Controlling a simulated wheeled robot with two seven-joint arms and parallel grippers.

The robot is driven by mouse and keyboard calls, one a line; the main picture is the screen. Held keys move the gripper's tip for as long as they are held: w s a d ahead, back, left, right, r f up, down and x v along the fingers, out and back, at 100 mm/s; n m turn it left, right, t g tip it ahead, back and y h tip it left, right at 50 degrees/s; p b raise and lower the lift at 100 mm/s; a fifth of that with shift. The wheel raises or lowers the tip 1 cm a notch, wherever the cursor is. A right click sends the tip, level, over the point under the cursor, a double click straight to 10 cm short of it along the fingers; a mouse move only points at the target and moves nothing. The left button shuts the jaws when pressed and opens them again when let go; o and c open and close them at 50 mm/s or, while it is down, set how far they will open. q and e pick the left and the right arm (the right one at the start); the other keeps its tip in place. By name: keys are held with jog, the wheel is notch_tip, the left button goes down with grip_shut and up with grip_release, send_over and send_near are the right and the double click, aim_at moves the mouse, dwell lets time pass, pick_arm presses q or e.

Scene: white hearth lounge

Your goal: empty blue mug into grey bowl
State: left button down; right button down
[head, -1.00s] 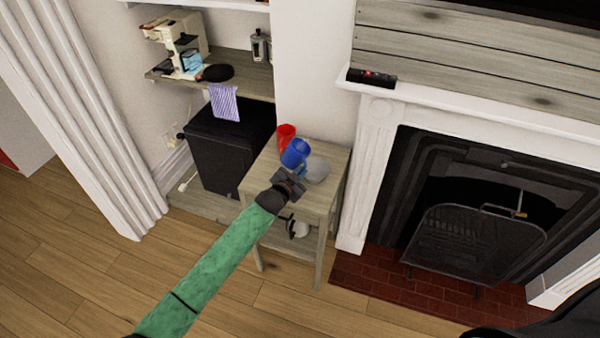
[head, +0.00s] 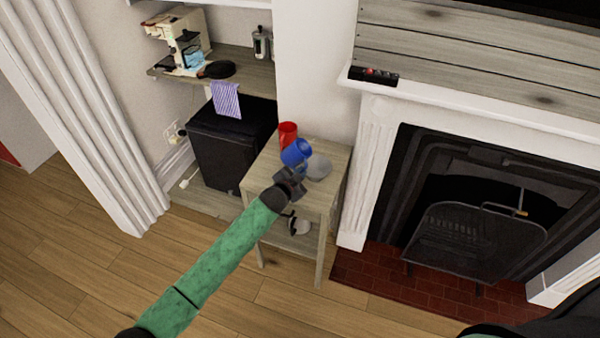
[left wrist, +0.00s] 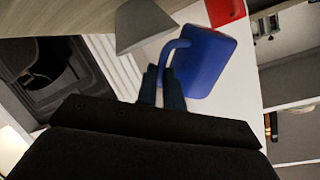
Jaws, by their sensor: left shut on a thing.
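My left gripper (head: 291,184) is shut on the blue mug (head: 296,153) by its handle and holds it above the small wooden table. In the left wrist view the fingers (left wrist: 160,86) close on the handle, and the mug body (left wrist: 208,64) is beside them. The mug looks tilted toward the grey bowl (head: 320,168); its contents cannot be made out. The bowl sits on the table just right of the mug and also shows in the left wrist view (left wrist: 142,27). My right gripper is not in view.
A red cup (head: 287,131) stands on the small table (head: 335,155), behind the blue mug. A lower shelf holds a white and dark object (head: 298,226). A black cabinet (head: 222,150) is at left, the fireplace (head: 470,220) at right. Wooden floor in front is open.

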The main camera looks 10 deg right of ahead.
pick_arm(q)
jog(key=shift+f, duration=0.6)
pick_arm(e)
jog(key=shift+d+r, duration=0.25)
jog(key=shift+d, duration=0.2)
